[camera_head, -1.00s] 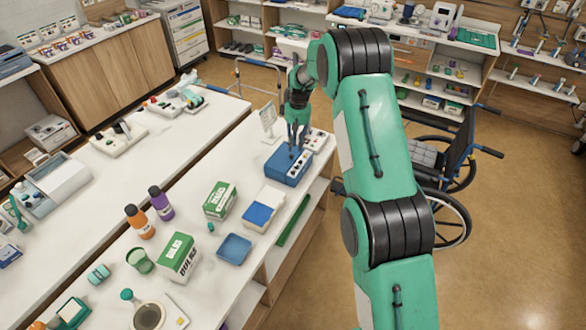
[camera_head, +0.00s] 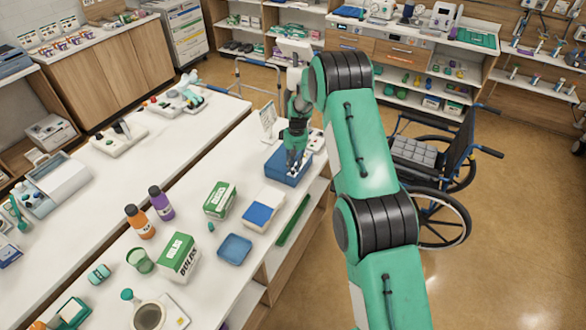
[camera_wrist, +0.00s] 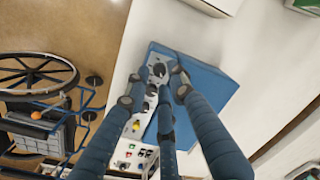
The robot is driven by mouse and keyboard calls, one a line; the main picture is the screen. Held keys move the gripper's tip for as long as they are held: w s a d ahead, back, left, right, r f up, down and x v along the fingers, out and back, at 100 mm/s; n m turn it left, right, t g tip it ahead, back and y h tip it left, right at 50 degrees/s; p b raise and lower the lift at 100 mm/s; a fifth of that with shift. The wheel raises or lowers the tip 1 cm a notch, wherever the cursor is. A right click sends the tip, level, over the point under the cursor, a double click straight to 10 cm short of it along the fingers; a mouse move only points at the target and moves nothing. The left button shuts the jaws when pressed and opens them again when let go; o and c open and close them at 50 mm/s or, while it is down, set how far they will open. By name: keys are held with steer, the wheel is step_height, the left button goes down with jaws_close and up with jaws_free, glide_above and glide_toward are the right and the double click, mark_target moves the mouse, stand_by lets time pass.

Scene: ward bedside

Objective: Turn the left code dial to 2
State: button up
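A blue lock box (camera_head: 282,172) stands near the right edge of the white counter. In the wrist view the blue box (camera_wrist: 207,84) carries a grey panel with a round dial (camera_wrist: 158,70) near its upper end. More small round dials show lower on the panel, partly behind the fingers. My gripper (camera_head: 293,162) points down at the box's panel. In the wrist view my gripper (camera_wrist: 160,76) has its fingers spread around the upper dial; whether they touch it is unclear. The digits on the dials are too small to read.
Next to the box are a panel with coloured buttons (camera_wrist: 132,155) and an upright white card (camera_head: 268,121). A white-and-blue box (camera_head: 262,210), a blue tray (camera_head: 235,249) and green-white cartons (camera_head: 179,257) stand nearer. A wheelchair (camera_head: 440,160) is on the floor at right.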

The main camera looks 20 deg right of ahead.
steer(key=shift+a+f, duration=0.1)
steer(key=shift+f, duration=0.7)
jaws_close()
steer(key=shift+m+b, duration=0.3)
steer(key=shift+m, duration=0.3)
steer(key=shift+w+r, duration=0.1)
